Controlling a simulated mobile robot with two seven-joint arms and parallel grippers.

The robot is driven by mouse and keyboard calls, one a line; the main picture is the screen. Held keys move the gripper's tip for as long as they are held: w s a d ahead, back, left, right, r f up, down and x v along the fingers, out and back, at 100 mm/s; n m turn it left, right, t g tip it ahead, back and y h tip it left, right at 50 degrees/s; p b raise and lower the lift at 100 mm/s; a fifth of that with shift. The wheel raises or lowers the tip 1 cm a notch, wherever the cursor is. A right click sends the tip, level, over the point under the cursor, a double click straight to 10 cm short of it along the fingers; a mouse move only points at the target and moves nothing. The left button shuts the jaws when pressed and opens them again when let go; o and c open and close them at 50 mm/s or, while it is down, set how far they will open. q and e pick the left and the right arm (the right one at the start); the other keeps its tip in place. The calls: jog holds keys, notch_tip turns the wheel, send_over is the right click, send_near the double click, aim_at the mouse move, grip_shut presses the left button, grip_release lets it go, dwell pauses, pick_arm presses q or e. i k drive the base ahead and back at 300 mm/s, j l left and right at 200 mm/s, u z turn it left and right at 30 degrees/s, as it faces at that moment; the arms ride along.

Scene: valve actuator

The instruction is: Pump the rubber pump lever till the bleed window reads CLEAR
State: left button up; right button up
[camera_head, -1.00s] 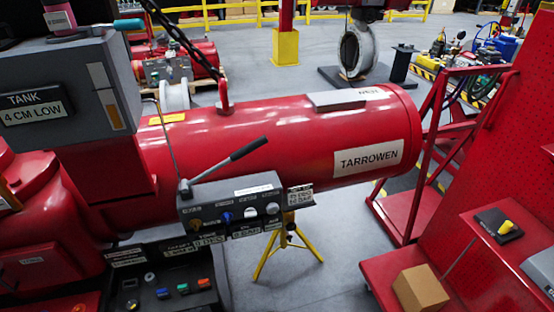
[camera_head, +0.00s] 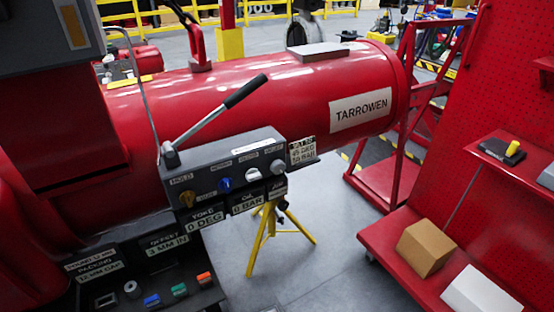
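The pump lever (camera_head: 215,117) is a grey metal rod with a black rubber grip at its upper right end. It rises at a slant from a pivot at the left end of a dark control box (camera_head: 225,168) in front of the red cylinder. The box carries several small knobs. Below them hang plates reading "YOKE 0 DEG" (camera_head: 205,218) and what looks like "OIL 0 BAR" (camera_head: 247,202). A smaller plate (camera_head: 277,188) to their right is too small to read; I cannot tell whether it is the bleed window. Neither of my grippers is in view.
The red cylinder marked "TARROWEN" (camera_head: 361,107) lies behind the box, above a yellow stand (camera_head: 270,235). A red cart (camera_head: 400,250) with a cardboard box (camera_head: 426,248) stands right. Grey floor lies between.

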aim_at(261, 78)
jog(key=i+l+u, duration=1.2)
jog(key=l+u, duration=0.15)
jog(key=l, duration=0.2)
jog(key=i+l+u, duration=0.1)
jog(key=l+u, duration=0.2)
jog(key=i+l+u, duration=0.1)
jog(key=l+u, duration=0.15)
jog(key=l, duration=0.3)
jog(key=l+u, duration=0.3)
jog(key=l, duration=0.15)
